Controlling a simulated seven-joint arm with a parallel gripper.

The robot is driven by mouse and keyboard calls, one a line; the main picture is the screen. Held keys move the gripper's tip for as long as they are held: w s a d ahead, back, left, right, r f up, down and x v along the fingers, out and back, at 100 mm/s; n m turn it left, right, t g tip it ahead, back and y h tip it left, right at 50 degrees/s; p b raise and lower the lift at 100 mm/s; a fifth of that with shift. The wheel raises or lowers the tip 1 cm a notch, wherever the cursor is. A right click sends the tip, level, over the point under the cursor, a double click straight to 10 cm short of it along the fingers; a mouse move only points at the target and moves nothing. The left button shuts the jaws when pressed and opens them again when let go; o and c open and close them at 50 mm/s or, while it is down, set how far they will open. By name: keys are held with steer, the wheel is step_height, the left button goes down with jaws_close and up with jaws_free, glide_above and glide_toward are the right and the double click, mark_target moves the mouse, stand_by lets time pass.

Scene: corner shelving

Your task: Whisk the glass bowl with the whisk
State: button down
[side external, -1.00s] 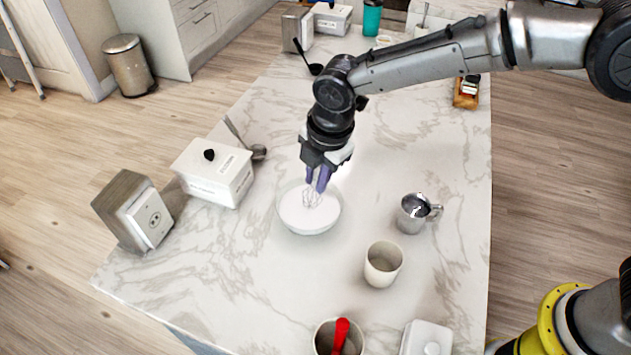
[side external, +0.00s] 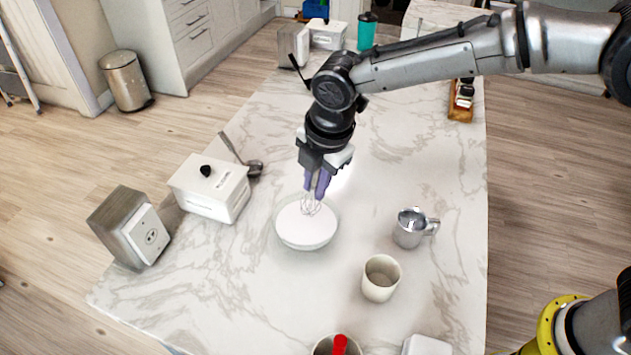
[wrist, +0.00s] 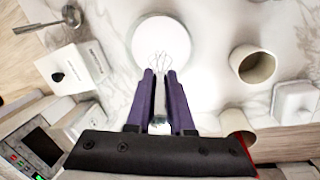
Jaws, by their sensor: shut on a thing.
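My gripper (side external: 318,185) is shut on the whisk, with purple fingers closed around its handle. The whisk's wire loops (side external: 311,206) point down into the glass bowl (side external: 306,243), at its far side. The bowl stands on the marble counter and shows a white inside. In the wrist view the whisk's wires (wrist: 161,62) show in front of the fingertips (wrist: 160,80), over the near part of the bowl (wrist: 165,35). I cannot tell whether the wires touch the bowl's bottom.
A white lidded box (side external: 210,190) and a grey metal box (side external: 130,228) stand left of the bowl. A cream cup (side external: 380,280) and a metal pitcher (side external: 410,229) stand to its right. A cup with a red utensil (side external: 340,345) is at the front. Counter around the bowl is clear.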

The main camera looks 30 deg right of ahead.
stand_by(0.3)
steer(key=shift+r, duration=2.5)
steer(key=shift+w, duration=0.1)
steer(key=w+d+f+m+g+h, duration=0.1)
steer(key=d+f+m, duration=0.1)
steer(key=d+m, duration=1.1)
steer(key=w+d+f+m+g+h, duration=0.1)
steer(key=w+d+m+g, duration=0.1)
steer(key=d+m, duration=1)
steer(key=d, duration=0.4)
steer(key=shift+d+f+m+h, duration=0.3)
steer(key=shift+f+m, duration=0.05)
steer(key=shift+m, duration=0.05)
